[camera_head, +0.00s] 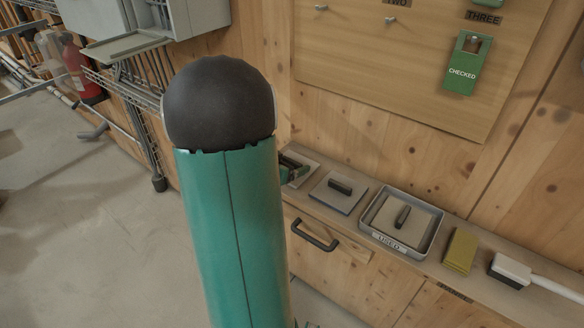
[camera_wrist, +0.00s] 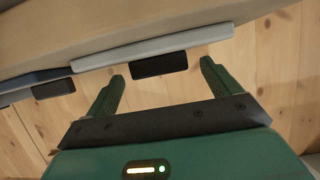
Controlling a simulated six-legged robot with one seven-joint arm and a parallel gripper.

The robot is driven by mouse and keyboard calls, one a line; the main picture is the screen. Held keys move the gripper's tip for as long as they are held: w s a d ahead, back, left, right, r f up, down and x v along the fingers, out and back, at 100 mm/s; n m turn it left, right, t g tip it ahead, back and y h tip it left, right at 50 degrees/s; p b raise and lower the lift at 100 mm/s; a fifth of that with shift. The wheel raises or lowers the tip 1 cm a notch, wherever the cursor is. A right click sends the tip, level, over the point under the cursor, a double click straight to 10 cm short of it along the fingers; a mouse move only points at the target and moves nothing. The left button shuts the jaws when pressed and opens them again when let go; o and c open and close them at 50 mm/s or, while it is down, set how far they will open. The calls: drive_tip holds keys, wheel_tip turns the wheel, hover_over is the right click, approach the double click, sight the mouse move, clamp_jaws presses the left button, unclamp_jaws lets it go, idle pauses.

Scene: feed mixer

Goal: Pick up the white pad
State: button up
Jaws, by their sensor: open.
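The white pad (camera_wrist: 150,47) is a thin pale plate with a black block handle (camera_wrist: 159,66). It spans the upper middle of the wrist view, above the fingers. My gripper (camera_wrist: 162,71) is open, one green finger on each side of the handle, with a gap at both sides. In the head view the white pad (camera_head: 306,164) lies at the left end of the ledge, partly hidden by my arm and gripper (camera_head: 292,170). Whether the fingertips overlap the handle in depth is hard to tell.
Then come a tray (camera_head: 438,226) labelled USED holding another handled pad, a yellow block (camera_head: 460,250) and a white brush (camera_head: 511,268). A wooden wall rises behind the ledge; a drawer handle (camera_head: 314,236) juts out below.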

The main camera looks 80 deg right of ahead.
drive_tip(key=shift+s+d+f, duration=0.15)
drive_tip(key=shift+d, duration=0.15)
drive_tip(key=c, duration=1.1)
drive_tip(key=shift+o, duration=0.2)
